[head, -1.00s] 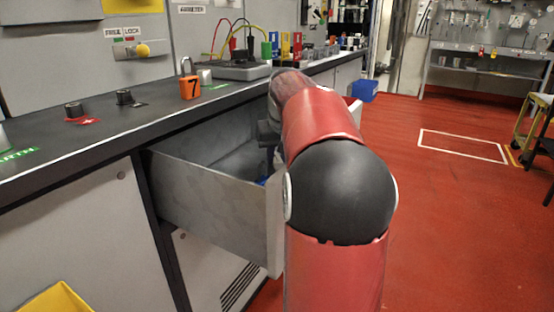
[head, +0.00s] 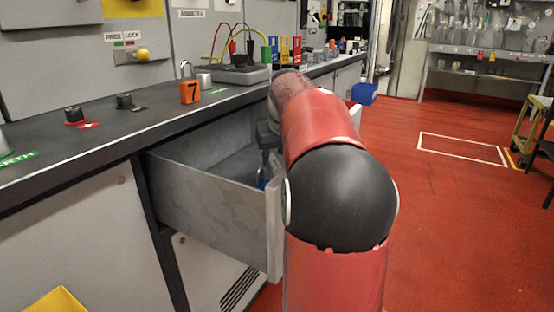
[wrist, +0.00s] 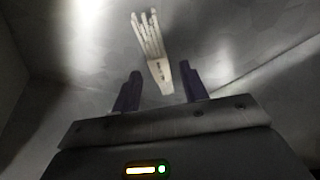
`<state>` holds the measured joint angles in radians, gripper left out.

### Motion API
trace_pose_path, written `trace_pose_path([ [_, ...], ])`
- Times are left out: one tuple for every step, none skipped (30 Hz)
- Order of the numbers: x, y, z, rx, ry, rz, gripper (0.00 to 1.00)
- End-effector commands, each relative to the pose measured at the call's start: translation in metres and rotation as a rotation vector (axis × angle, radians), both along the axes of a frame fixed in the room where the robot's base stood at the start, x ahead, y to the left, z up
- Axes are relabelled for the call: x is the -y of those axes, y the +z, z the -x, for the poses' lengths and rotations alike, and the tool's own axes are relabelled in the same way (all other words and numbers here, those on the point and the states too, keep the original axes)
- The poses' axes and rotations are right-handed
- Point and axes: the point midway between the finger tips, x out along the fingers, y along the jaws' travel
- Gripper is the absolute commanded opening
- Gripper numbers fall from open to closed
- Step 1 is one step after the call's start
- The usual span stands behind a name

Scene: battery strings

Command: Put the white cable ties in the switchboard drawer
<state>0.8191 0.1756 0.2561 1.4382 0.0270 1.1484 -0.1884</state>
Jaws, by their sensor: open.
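The switchboard drawer (head: 205,205) stands pulled out below the counter, grey metal inside. The white cable ties (wrist: 152,48) lie on bare grey metal inside it, as a bundle with a dark-marked band near its lower end. My gripper (wrist: 160,76) is open and points down into the drawer, its two dark fingers apart. In the wrist view the lower end of the bundle shows between the fingers, and the rest reaches beyond the fingertips. The fingers do not grip it. In the head view my arm hides much of the drawer and the ties.
The dark counter (head: 95,145) runs along above the drawer. An orange padlock marked 7 (head: 190,92) and a grey box with cables (head: 238,73) stand on it. The red floor (head: 450,220) at right is largely clear.

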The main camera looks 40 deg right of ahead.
Motion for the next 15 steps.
trace_pose_path([
  [-0.002, 0.012, 0.003, 0.004, 0.001, 0.003, 0.44],
  [-0.003, 0.017, 0.005, 0.004, 0.001, 0.003, 0.44],
  [-0.004, 0.025, 0.008, 0.005, 0.001, 0.004, 0.44],
  [-0.005, 0.032, 0.010, 0.005, 0.001, 0.004, 0.44],
  [-0.006, 0.038, 0.012, 0.004, 0.001, 0.003, 0.44],
  [-0.007, 0.047, 0.016, 0.005, 0.001, 0.004, 0.44],
  [-0.008, 0.053, 0.018, 0.005, 0.001, 0.003, 0.44],
  [-0.009, 0.059, 0.020, 0.005, 0.001, 0.003, 0.44],
  [-0.010, 0.066, 0.023, 0.004, 0.001, 0.002, 0.44],
  [-0.011, 0.071, 0.025, 0.004, 0.001, 0.003, 0.44],
  [-0.012, 0.076, 0.027, 0.004, 0.000, 0.003, 0.44],
  [-0.013, 0.082, 0.030, 0.003, 0.000, 0.002, 0.44],
  [-0.013, 0.086, 0.031, 0.003, 0.000, 0.002, 0.44],
  [-0.014, 0.090, 0.033, 0.003, 0.000, 0.002, 0.44],
  [-0.015, 0.093, 0.034, 0.003, 0.001, 0.002, 0.44],
])
